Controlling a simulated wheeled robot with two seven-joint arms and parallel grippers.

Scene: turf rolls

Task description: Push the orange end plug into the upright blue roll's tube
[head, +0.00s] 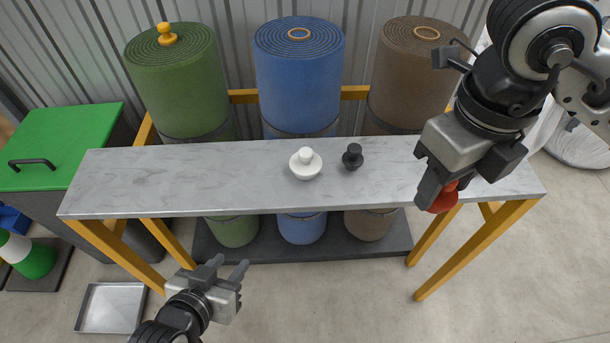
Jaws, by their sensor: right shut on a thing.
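The upright blue roll (298,85) stands behind the bench in the middle, with its open tube ring (299,34) in its top face. My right gripper (440,190) is shut on a red-orange end plug (444,199) above the bench's right end. The jaws hide part of this plug. A yellow-orange plug (167,34) sits in the top of the green roll (178,85). My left gripper (226,268) is open and empty, low in front of the bench.
The grey bench (230,180) carries a white plug (306,164) and a black plug (352,157). A brown roll (412,75) with an open tube stands right of the blue one. A green-lidded bin (65,140) and a metal tray (110,307) are at left.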

